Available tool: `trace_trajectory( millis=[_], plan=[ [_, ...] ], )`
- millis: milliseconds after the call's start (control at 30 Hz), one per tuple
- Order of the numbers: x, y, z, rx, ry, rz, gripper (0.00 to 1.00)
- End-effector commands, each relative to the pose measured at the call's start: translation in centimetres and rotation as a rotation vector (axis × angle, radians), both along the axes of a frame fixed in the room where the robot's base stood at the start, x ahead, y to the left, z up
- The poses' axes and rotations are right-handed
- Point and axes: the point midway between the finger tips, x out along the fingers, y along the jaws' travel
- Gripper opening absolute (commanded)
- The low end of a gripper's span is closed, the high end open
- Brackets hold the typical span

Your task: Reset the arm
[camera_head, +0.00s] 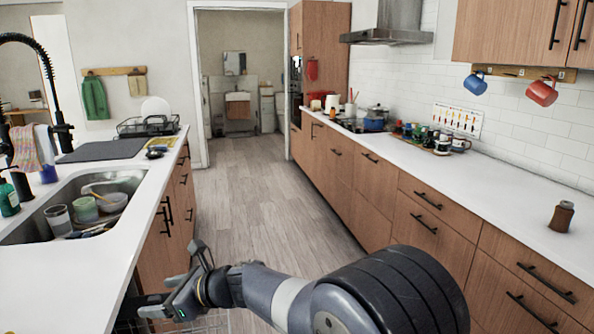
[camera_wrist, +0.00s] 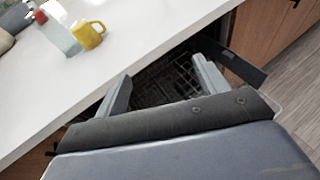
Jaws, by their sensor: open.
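My arm reaches in from the bottom right of the head view, over the floor between the island and the right counter. My gripper (camera_head: 170,281) is beside the island's cabinet front, low and near the counter edge. In the wrist view, the two fingers of my gripper (camera_wrist: 162,70) stand apart with nothing held between them. Beyond and below them is a pulled-out wire rack (camera_wrist: 172,82) under the island counter.
The island counter (camera_head: 60,290) has a sink (camera_head: 122,184) holding cups and bowls. A yellow mug (camera_wrist: 88,36) stands near its edge. The right counter (camera_head: 510,200) carries a brown bottle (camera_head: 562,216). The floor aisle (camera_head: 260,190) ahead is clear.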

Motion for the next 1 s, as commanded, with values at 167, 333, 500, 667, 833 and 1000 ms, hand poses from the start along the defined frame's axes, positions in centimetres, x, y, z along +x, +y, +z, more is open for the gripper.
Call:
trace_trajectory(
  millis=[167,333,500,667,833,1000],
  plan=[
    [1.7,-2.5,-2.3,0.002,0.001,-0.065,0.69],
    [3.1,-4.9,-4.2,0.004,0.000,-0.127,0.69],
    [4.4,-7.4,-6.0,0.006,0.002,-0.189,0.69],
    [5.5,-9.8,-7.8,0.007,0.002,-0.248,0.69],
    [6.5,-12.4,-9.6,0.008,0.003,-0.311,0.69],
    [7.1,-14.2,-10.8,0.010,0.003,-0.357,0.69]
  ],
)
